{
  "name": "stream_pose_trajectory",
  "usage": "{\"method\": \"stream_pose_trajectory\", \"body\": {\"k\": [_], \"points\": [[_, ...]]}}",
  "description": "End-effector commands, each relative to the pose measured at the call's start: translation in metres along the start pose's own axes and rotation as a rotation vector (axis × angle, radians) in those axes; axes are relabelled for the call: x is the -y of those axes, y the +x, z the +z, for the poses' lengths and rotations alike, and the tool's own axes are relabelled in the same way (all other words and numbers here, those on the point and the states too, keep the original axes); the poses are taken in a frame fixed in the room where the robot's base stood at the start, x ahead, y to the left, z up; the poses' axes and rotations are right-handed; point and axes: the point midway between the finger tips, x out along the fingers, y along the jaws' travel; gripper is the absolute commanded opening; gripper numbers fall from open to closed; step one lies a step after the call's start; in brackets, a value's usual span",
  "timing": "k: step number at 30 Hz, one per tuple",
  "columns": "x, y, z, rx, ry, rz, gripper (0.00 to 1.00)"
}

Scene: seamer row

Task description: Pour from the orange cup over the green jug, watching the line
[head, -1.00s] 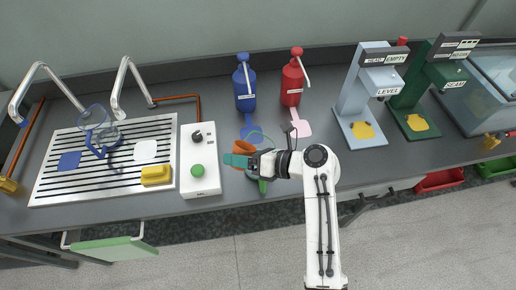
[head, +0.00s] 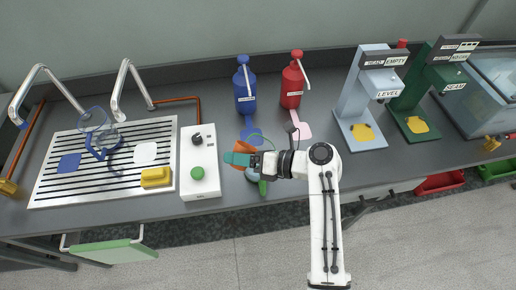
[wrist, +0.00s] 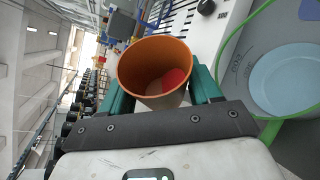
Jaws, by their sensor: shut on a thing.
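The orange cup (wrist: 150,58) is held between the teal fingers of my gripper (head: 236,160). In the head view the orange cup (head: 243,146) is tilted. Inside it, in the wrist view, are a red patch and a paler patch. The green jug (wrist: 262,22) shows its green rim at the right of the wrist view, beside the cup. A light blue round surface and small dark marks show within it. In the head view the green jug (head: 262,187) is mostly hidden below my gripper. No stream is visible between cup and jug.
A white box (head: 200,170) with a green button and black knob stands left of the jug. A blue bottle (head: 245,88) and a red bottle (head: 292,82) stand behind. The draining board (head: 105,180) with a yellow sponge (head: 156,177) is further left.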

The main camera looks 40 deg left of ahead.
Motion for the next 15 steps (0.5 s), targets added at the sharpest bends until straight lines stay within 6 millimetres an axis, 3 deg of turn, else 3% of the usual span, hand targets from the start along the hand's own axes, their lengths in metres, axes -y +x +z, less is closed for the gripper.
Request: {"method": "stream_pose_trajectory", "body": {"k": [15], "points": [[-0.0030, -0.0013, 0.0031, 0.000, 0.065, 0.027, 0.28]]}}
